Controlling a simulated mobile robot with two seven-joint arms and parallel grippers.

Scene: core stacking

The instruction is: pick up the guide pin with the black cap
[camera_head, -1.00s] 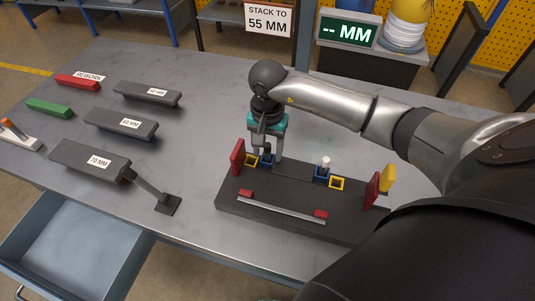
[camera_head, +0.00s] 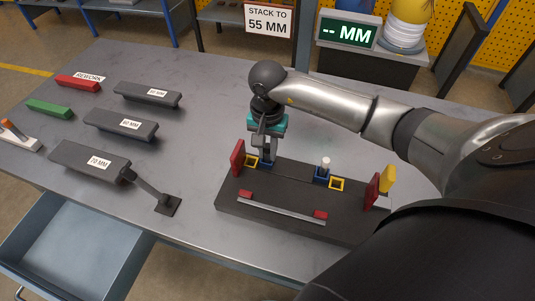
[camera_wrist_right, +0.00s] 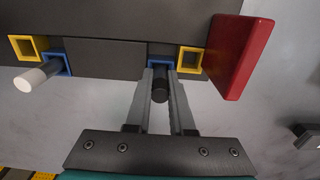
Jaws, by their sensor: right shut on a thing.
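The guide pin with the black cap (camera_wrist_right: 160,92) stands in a blue square socket (camera_wrist_right: 162,62) on the dark fixture (camera_head: 275,222). My right gripper (camera_wrist_right: 160,84) is shut on this pin, with one finger on each side of it. In the head view the right gripper (camera_head: 267,154) reaches down over the left part of the fixture, and its fingers largely hide the pin. A second pin with a white cap (camera_head: 326,162) stands in another blue socket (camera_head: 322,177) further right; it also shows in the wrist view (camera_wrist_right: 36,76). My left gripper is not in view.
Yellow square frames (camera_head: 337,184) sit beside the blue sockets. Red end plates (camera_head: 238,157) stand at both ends of the fixture, with a yellow piece (camera_head: 388,178) at right. A metal bar (camera_head: 281,209) lies along the front. Grey labelled blocks (camera_head: 90,159) lie at left.

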